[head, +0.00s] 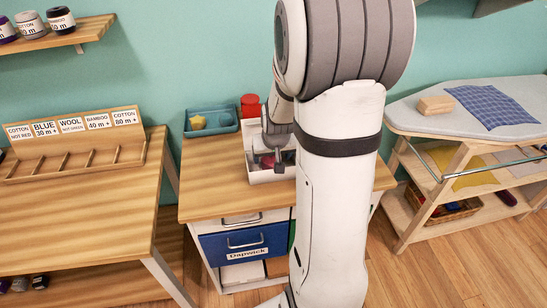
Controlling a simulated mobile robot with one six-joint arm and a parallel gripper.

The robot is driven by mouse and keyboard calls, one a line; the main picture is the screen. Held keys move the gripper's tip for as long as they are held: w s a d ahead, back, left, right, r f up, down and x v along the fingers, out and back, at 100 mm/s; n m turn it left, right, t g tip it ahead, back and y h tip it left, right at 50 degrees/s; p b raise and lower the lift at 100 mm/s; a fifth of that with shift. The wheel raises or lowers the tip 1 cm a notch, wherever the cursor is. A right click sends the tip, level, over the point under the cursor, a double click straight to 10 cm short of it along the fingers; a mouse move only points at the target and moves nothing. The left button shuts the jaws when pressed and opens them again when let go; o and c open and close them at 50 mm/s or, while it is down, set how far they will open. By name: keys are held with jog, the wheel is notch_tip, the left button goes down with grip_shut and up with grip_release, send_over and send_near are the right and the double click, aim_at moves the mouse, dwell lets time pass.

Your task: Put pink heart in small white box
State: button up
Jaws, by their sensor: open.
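The small white box (257,176) stands on the wooden cabinet top, partly hidden behind my arm. My gripper (274,163) points down at the box, with its fingers over or inside the opening; I cannot tell how deep they are. It is open. A pinkish-purple thing (289,157) shows in the box beside the fingers. It may be the pink heart, but too little of it shows to make out its shape. I see no other pink heart in view.
A teal tray (190,132) with small yellow and blue things and a red container (250,106) stand behind the box. The cabinet top (215,180) is clear at the left front. A wooden rack table (85,215) stands left, an ironing board (420,122) right.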

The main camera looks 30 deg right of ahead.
jog(key=v, duration=1)
jog(key=s+a+r+n+g+y, duration=0.1)
jog(key=s+a+r+n, duration=0.2)
jog(key=s+a, duration=0.9)
jog(key=s, duration=0.2)
jog(key=shift+s+a+g, duration=0.25)
jog(key=shift+s+g, duration=0.1)
jog(key=shift+g, duration=0.05)
